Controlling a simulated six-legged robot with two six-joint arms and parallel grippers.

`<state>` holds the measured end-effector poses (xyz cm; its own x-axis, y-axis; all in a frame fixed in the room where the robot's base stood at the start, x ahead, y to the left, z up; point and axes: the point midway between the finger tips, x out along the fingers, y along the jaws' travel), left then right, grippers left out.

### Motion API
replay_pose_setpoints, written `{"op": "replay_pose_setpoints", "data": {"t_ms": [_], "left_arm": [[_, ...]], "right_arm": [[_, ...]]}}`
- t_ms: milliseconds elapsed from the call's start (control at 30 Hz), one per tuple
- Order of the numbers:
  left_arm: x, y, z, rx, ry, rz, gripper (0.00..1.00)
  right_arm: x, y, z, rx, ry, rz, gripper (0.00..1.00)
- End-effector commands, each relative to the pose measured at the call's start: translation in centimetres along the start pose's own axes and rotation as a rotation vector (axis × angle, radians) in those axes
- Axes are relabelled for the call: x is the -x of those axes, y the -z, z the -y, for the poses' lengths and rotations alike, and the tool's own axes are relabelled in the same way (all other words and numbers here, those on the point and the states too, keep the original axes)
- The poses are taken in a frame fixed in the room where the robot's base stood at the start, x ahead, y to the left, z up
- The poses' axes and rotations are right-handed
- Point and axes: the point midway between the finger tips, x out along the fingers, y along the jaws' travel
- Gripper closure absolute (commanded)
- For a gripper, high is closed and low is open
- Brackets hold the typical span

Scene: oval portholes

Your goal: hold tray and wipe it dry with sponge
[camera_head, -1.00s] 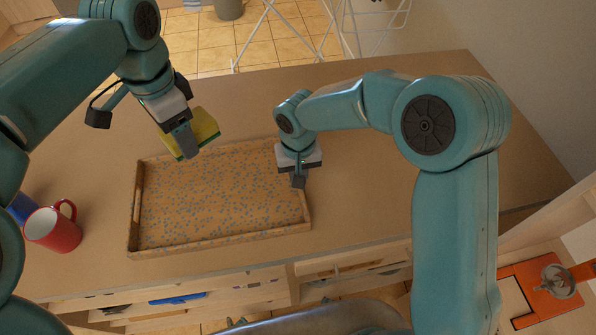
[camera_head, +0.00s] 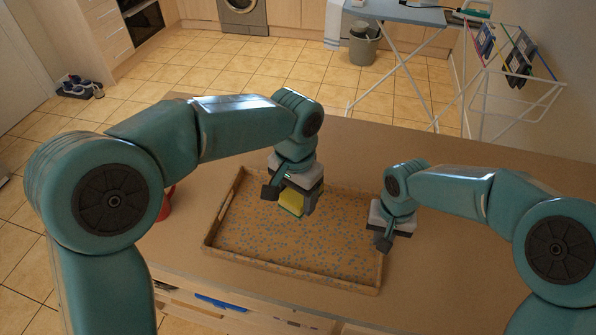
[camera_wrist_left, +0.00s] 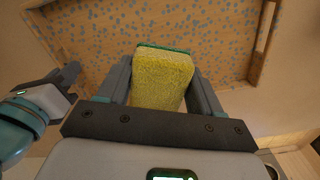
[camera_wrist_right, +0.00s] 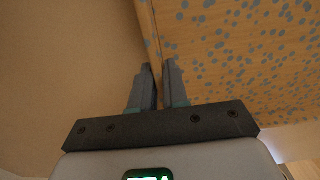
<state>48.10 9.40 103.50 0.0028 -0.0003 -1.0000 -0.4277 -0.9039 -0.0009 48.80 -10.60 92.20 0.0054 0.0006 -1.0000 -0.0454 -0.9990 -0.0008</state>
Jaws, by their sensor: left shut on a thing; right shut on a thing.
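The wooden tray (camera_head: 262,236) with a blue-speckled floor lies on the counter in the head view. Wet spots cannot be told from the speckle pattern. My left gripper (camera_head: 289,203) is over the tray, shut on the yellow sponge with a green side (camera_head: 292,200). The sponge fills the jaws in the left wrist view (camera_wrist_left: 163,80); whether it touches the tray floor I cannot tell. My right gripper (camera_head: 382,238) is at the tray's right edge, shut on its side wall. In the right wrist view the fingers (camera_wrist_right: 158,85) straddle the thin tray wall (camera_wrist_right: 150,35).
A red mug (camera_head: 166,204) stands left of the tray, mostly hidden by my left arm. The brown counter (camera_head: 450,262) is clear to the right. Beyond it stand a drying rack (camera_head: 515,100) and a grey bucket (camera_head: 363,48).

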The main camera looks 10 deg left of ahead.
Motion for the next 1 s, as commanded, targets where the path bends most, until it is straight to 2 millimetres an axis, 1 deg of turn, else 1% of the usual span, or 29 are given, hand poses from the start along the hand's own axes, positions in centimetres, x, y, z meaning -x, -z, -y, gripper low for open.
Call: {"op": "replay_pose_setpoints", "data": {"t_ms": [33,167,700,833,1000], "left_arm": [[-0.6,-0.2,0.1,0.002,0.000,0.001,0.63],[-1.6,-0.2,0.3,0.005,0.001,0.000,0.63],[-8.3,-0.2,0.3,0.004,0.000,0.001,0.63],[-9.5,-0.2,0.3,0.003,0.000,0.001,0.63],[-10.1,-0.2,0.3,0.003,0.000,0.000,0.63]], "right_arm": [[-0.5,-0.4,0.1,0.001,-0.002,0.015,1.00],[-0.5,-0.5,0.1,0.001,-0.003,0.016,1.00],[-0.6,-0.5,0.0,0.000,-0.003,0.019,1.00],[-0.6,-0.5,0.0,0.000,-0.003,0.019,1.00],[-0.6,-0.5,0.0,0.000,-0.003,0.019,1.00]]}}
